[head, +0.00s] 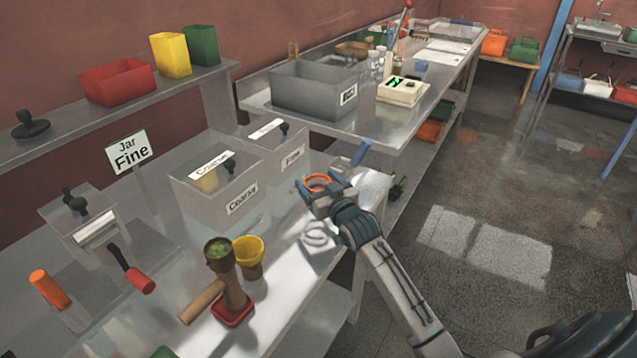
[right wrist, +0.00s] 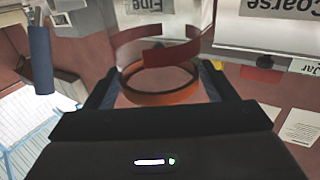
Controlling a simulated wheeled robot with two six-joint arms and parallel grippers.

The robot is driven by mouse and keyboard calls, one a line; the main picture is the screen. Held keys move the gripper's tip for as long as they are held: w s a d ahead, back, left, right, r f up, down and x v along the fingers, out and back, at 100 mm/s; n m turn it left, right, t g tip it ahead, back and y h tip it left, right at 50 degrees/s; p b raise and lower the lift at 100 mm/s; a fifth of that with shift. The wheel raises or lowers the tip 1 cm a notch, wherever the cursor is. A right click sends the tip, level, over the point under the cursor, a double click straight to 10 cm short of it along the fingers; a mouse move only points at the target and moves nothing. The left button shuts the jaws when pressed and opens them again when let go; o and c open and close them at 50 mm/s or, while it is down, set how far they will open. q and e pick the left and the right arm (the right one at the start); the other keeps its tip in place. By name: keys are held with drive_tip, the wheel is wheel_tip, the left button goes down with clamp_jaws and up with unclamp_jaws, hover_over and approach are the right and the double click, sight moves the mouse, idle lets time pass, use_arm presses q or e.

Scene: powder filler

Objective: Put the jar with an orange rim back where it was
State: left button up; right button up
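The jar with an orange rim (head: 317,183) is at the front right end of the metal bench. In the right wrist view its orange ring (right wrist: 160,97) lies between the two fingers, which press against its sides. My right gripper (head: 324,195) is shut on it. The jar's walls are clear and hard to make out. A pale ring-shaped patch (head: 315,234) shows on the bench just below the gripper; I cannot tell whether it is the jar's base or a light pattern. My left gripper is in neither view.
Clear bins labelled Coarse (head: 215,190) and Fine (head: 283,150) stand behind the gripper. A "Jar Fine" sign (head: 130,152) stands at left. A yellow funnel cup (head: 248,256) and a brown pestle-like stand (head: 231,290) are nearer. A grey bin (head: 313,90) and scale (head: 402,91) occupy the back table.

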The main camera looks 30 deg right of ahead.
drive_tip(key=shift+r, duration=0.1)
drive_tip(key=s+b, duration=0.2)
drive_tip(key=s, duration=1)
drive_tip(key=shift+b, duration=0.35)
